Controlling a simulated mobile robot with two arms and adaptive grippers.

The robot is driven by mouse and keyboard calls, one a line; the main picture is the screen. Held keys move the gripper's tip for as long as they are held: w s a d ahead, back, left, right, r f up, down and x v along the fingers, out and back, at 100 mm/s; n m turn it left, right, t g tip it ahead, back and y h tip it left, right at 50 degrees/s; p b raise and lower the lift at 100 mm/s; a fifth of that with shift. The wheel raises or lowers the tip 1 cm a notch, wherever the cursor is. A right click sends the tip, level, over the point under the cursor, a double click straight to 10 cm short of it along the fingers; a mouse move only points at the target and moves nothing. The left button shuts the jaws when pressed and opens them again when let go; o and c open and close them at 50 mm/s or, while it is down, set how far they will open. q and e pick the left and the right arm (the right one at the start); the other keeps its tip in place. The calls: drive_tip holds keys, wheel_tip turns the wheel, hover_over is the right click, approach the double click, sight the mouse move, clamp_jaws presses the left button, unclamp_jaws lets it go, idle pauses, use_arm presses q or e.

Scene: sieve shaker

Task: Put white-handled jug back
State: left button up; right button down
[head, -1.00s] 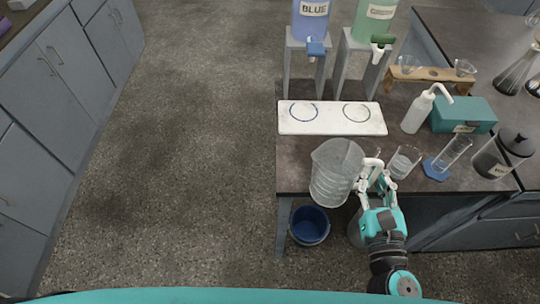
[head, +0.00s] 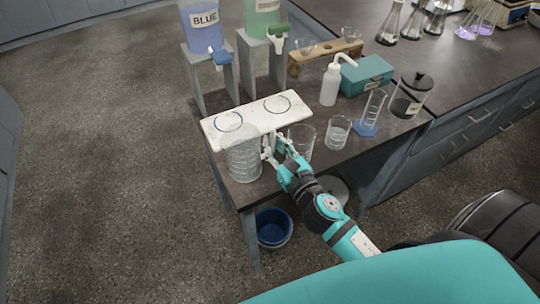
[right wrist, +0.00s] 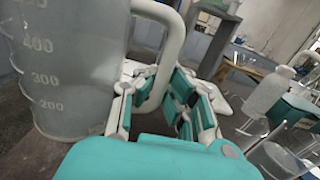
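The white-handled jug (head: 244,160) is large, clear and graduated. It is upright over the counter's front left part, overlapping the front edge of the white mat (head: 258,121) in the head view. I cannot tell whether its base touches the counter. My right gripper (head: 277,148) is at its right side, closed around the white handle. In the right wrist view the jug (right wrist: 65,65) fills the left side, and its handle (right wrist: 172,45) passes between the fingers of my gripper (right wrist: 160,88). The mat carries two drawn circles, one blue, one dark. My left gripper is out of view.
Dispensers with blue liquid (head: 204,28) and green liquid (head: 263,18) stand on grey stands behind the mat. A clear beaker (head: 306,146) is close behind my gripper, another beaker (head: 338,132) farther right. A wash bottle (head: 330,85) stands behind. A blue bucket (head: 273,228) is on the floor.

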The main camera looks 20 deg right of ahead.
drive_tip(key=shift+f+b, duration=0.75)
drive_tip(key=shift+f, duration=1)
drive_tip(key=shift+f, duration=0.15)
drive_tip(key=c, duration=1.5)
unclamp_jaws()
drive_tip(key=s+b, duration=0.1)
drive_tip(key=s, duration=0.3)
drive_tip(key=s+b, duration=0.2)
drive_tip(key=s, duration=0.2)
drive_tip(key=s+b, duration=0.1)
drive_tip(key=s, duration=0.3)
drive_tip(key=shift+d, duration=0.4)
